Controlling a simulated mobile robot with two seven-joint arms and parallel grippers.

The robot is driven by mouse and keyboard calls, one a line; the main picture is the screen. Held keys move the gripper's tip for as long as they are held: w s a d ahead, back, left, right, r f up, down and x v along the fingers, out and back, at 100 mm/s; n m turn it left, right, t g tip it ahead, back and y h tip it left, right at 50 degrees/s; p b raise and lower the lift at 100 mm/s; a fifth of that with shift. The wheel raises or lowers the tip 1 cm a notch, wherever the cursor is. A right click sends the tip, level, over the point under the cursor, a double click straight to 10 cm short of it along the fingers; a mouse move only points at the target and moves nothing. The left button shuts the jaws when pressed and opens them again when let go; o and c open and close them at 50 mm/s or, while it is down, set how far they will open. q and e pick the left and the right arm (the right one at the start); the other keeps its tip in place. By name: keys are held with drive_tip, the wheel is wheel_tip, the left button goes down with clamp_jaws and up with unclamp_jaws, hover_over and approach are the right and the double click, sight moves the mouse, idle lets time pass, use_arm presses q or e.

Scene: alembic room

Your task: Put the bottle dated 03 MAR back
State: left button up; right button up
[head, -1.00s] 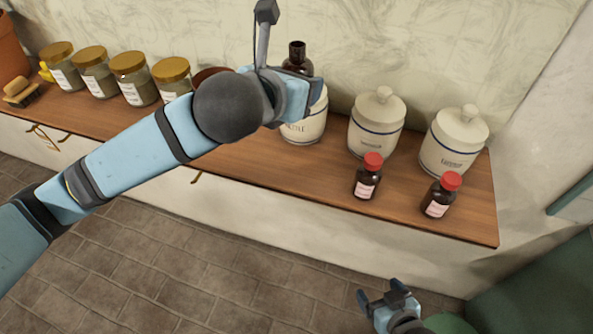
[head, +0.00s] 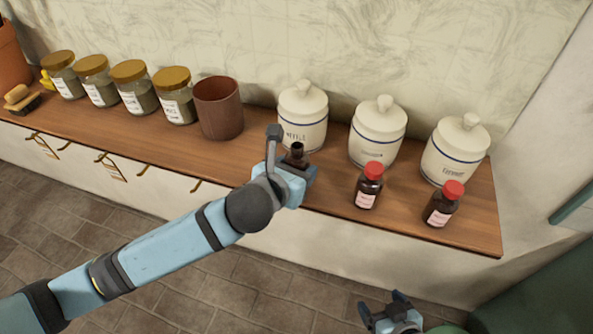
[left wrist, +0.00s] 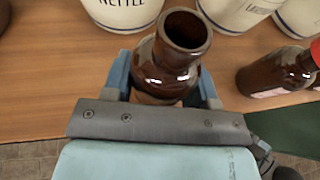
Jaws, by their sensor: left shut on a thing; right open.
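My left gripper (head: 296,180) is shut on a brown glass bottle (head: 297,152) with no cap, in front of the left white jar. In the left wrist view the open-necked bottle (left wrist: 172,58) stands between the two fingers. Its label is hidden, so I cannot read a date. Two brown bottles with red caps, one in the middle (head: 367,187) and one at the right (head: 442,205), stand on the counter with pinkish labels too small to read. My right gripper (head: 387,303) is open and empty, low over the floor in front of the counter.
White lidded jars (head: 303,115) stand along the back of the wooden counter (head: 240,157). A brown cup (head: 219,107) and several gold-lidded glass jars (head: 174,95) stand to the left. A brush (head: 20,100) lies at the far left.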

use_arm(q)
drive_tip(key=shift+f, duration=0.35)
drive_tip(key=shift+f, duration=0.15)
drive_tip(key=o, duration=1)
